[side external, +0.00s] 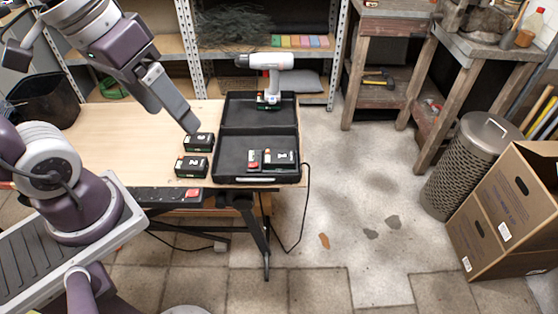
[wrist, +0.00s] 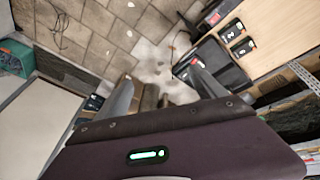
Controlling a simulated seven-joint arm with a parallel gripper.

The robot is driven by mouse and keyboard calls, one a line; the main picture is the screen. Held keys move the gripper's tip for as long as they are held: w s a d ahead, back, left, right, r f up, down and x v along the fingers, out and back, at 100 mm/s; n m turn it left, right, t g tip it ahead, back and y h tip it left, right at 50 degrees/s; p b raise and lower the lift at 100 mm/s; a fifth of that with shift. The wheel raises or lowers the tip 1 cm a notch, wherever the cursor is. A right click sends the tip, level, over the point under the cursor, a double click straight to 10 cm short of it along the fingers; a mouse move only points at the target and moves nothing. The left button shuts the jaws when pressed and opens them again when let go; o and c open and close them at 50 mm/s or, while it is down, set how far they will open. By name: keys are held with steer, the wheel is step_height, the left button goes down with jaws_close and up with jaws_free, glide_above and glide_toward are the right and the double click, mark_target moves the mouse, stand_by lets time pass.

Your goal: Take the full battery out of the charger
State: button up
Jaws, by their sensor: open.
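An open black case (side external: 231,150) lies on the table. In its front part sits a black unit with a red end and a numbered battery (side external: 285,158), apparently the charger (side external: 254,160) with a battery in it; I cannot read its charge. Two more black-and-green batteries, a rear one (side external: 199,142) and a front one (side external: 191,167), stand on the table left of the case. Both also show in the wrist view (wrist: 232,30) (wrist: 244,47). My gripper (side external: 190,128) is above the table near the rear battery, open and empty, fingers apart in the wrist view (wrist: 160,88).
A white drill (side external: 268,75) stands upright at the back of the case. A cable (side external: 307,195) hangs from the table's right side to the floor. A dark strip with a red part (side external: 170,196) is at the front edge. The table (side external: 115,140) is clear at left.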

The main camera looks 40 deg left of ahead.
steer(key=w+d+f+n+g+h, duration=0.3)
steer(key=w+n+h, duration=0.1)
steer(key=w, duration=0.3)
steer(key=n+t+h, duration=0.6)
steer(key=n, duration=1)
glide_above(279, 156)
steer(key=s, duration=0.4)
step_height(279, 156, down, 20)
steer(key=f, duration=0.1)
steer(key=a+f+n+t, duration=0.1)
steer(key=a+f, duration=0.1)
steer(key=f, duration=0.1)
steer(key=a+f+n+t+y, duration=0.1)
steer(key=f+n, duration=0.1)
steer(key=f, duration=0.2)
steer(key=s+a+f+n+t, duration=0.1)
steer(key=a+f+n, duration=0.1)
steer(key=f, duration=0.1)
steer(key=shift+a+f+y, duration=0.2)
steer(key=shift+a+y, duration=0.15)
steer(key=shift+y, duration=0.05)
steer(key=shift+n, duration=0.3)
steer(key=x, duration=0.4)
steer(key=f+x, duration=0.1)
steer(key=x, duration=0.1)
steer(key=shift+s+d+f, duration=0.15)
steer(key=shift+w+d+f, duration=0.1)
steer(key=shift+w+d, duration=0.1)
steer(key=shift+w, duration=0.05)
jaws_close()
